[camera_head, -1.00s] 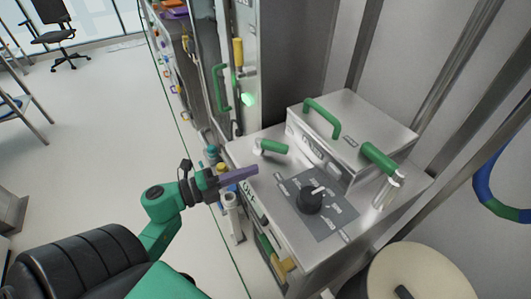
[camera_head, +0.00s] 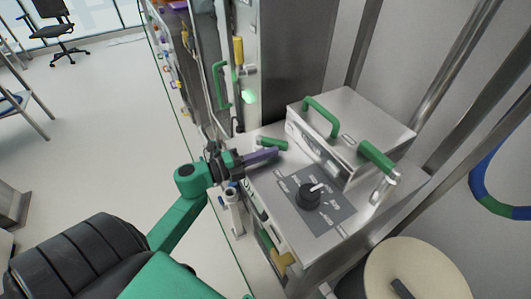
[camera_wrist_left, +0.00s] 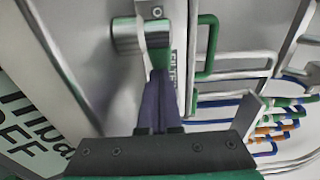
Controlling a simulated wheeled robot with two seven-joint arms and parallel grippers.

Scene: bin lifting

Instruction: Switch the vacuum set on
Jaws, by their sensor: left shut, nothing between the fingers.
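The vacuum set is a steel unit (camera_head: 345,222) with a black rotary knob (camera_head: 308,196) on a grey marked plate. A short green lever (camera_head: 271,143) sits at its back left corner, below the raised steel box (camera_head: 352,118). My left gripper (camera_head: 274,154) has purple fingers, shut and empty, just in front of the green lever. In the left wrist view the fingers (camera_wrist_left: 160,95) point at the green lever end (camera_wrist_left: 158,60) beside a steel cylinder (camera_wrist_left: 127,38). I cannot tell whether they touch. My right gripper is not in view.
A steel cabinet and a green handle (camera_head: 220,84) rise behind my left gripper. A cream round drum (camera_head: 420,272) stands at front right.

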